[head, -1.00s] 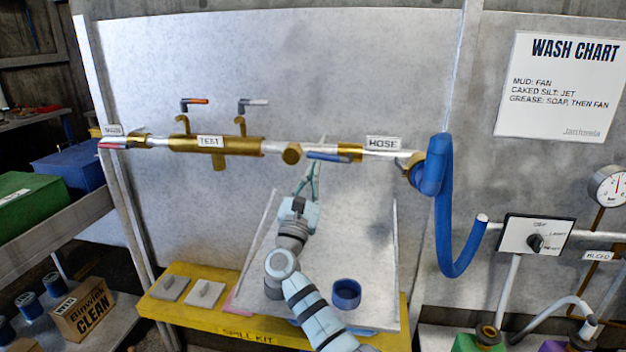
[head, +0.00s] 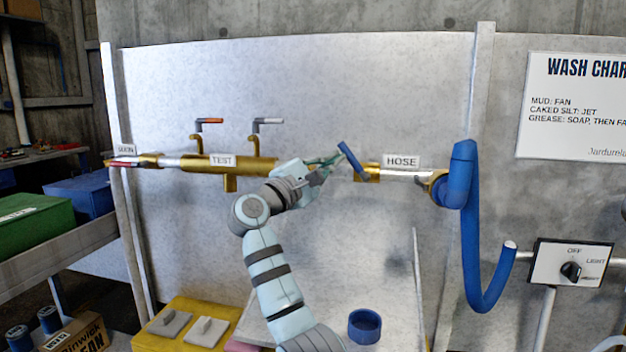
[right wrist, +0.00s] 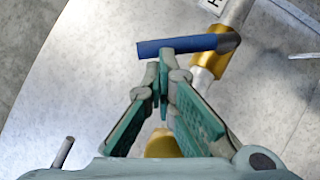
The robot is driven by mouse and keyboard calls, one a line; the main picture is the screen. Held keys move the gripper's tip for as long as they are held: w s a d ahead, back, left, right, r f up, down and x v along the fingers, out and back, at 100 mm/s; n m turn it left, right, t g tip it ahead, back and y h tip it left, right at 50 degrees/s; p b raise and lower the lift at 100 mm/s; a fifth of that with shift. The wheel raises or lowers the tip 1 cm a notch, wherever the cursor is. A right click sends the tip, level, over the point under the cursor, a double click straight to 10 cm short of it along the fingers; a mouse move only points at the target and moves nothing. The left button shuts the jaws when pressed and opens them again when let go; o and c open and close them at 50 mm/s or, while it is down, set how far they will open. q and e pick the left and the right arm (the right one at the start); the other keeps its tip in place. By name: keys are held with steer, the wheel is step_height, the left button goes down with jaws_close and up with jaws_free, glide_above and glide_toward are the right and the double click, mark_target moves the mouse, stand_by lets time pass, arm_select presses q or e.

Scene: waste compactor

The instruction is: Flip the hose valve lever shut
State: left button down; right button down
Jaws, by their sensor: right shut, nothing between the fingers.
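The hose valve's blue lever (head: 352,161) stands tilted off the pipe line, its free end up and to the left of the brass valve body (head: 367,173). It is left of the HOSE label (head: 401,161). My right gripper (head: 338,160) is shut and empty, its fingertips at the lever's left side. In the right wrist view the closed fingertips (right wrist: 165,62) are right against or just short of the blue lever (right wrist: 178,46), which crosses in front of them; contact is hard to tell. My left gripper is not in view.
The TEST valve section (head: 222,167) has two more levers, one orange-tipped (head: 208,121) and one grey (head: 268,121), above the pipe. A blue hose (head: 468,220) hangs at right. A selector box (head: 570,265) stands beyond it.

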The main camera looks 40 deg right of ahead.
steer(key=r+m, duration=0.1)
steer(key=s+r+m+g+y, duration=0.1)
steer(key=m, duration=0.1)
steer(key=shift+s+d, duration=0.1)
steer(key=shift+d, duration=0.3)
steer(key=shift+s+d+r+m+y+p, duration=0.35)
steer(key=shift+m+y, duration=0.25)
steer(key=shift+m, duration=0.2)
steer(key=shift+s+d+r+m+y+p, duration=0.25)
steer(key=shift+s+r+m+y, duration=0.3)
steer(key=shift+m, duration=0.25)
steer(key=shift+f, duration=0.15)
steer(key=shift+w+a, duration=0.1)
steer(key=shift+w, duration=0.05)
steer(key=w+a+p, duration=0.1)
steer(key=w+a, duration=0.1)
steer(key=a, duration=1)
steer(key=shift+w+a+f, duration=0.35)
steer(key=shift+a+f, duration=0.05)
steer(key=shift+f, duration=0.05)
